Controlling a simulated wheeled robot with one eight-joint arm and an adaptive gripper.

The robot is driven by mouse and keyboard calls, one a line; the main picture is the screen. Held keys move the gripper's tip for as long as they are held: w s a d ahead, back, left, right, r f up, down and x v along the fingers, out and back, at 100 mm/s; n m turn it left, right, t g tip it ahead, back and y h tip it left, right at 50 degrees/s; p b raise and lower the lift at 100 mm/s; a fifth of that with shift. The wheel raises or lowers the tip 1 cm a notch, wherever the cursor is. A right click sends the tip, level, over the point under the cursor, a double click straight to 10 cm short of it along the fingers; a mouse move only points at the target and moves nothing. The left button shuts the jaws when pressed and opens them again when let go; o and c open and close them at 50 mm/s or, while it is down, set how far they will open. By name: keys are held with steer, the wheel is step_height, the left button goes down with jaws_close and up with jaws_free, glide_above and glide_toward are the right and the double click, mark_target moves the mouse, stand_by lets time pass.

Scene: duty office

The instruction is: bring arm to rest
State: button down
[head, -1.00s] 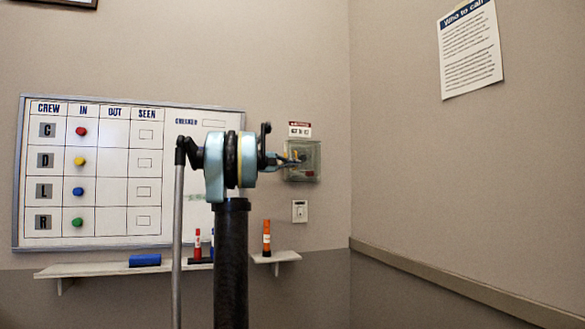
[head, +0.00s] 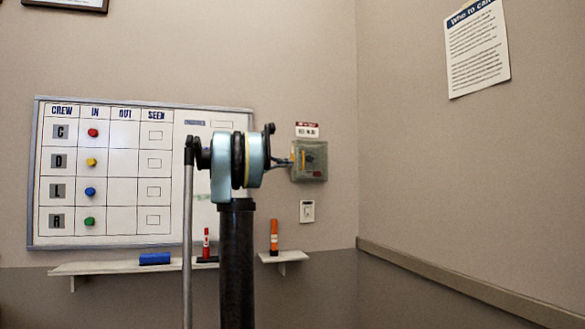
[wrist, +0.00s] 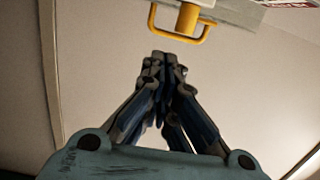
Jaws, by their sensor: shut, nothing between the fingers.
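My gripper (wrist: 160,62) is in the middle of the wrist view, its fingers together at the tips with nothing between them. In the head view my arm rises in front of the whiteboard and hides most of the gripper. A grey box on the wall (head: 310,161) with a yellow part is just right of the arm's end. A yellow handle (wrist: 182,22) shows in the wrist view just beyond the fingertips. I see a gap between them in that view.
A whiteboard (head: 122,225) with coloured magnets hangs behind my arm. Below it a shelf (head: 105,268) bears a blue eraser (head: 155,258) and a red marker (head: 206,243). An orange marker (head: 274,237) stands on a small shelf (head: 283,256). A switch (head: 307,211) is under the box.

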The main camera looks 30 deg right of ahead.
steer(key=shift+w+a, duration=0.95)
steer(key=shift+a, duration=0.25)
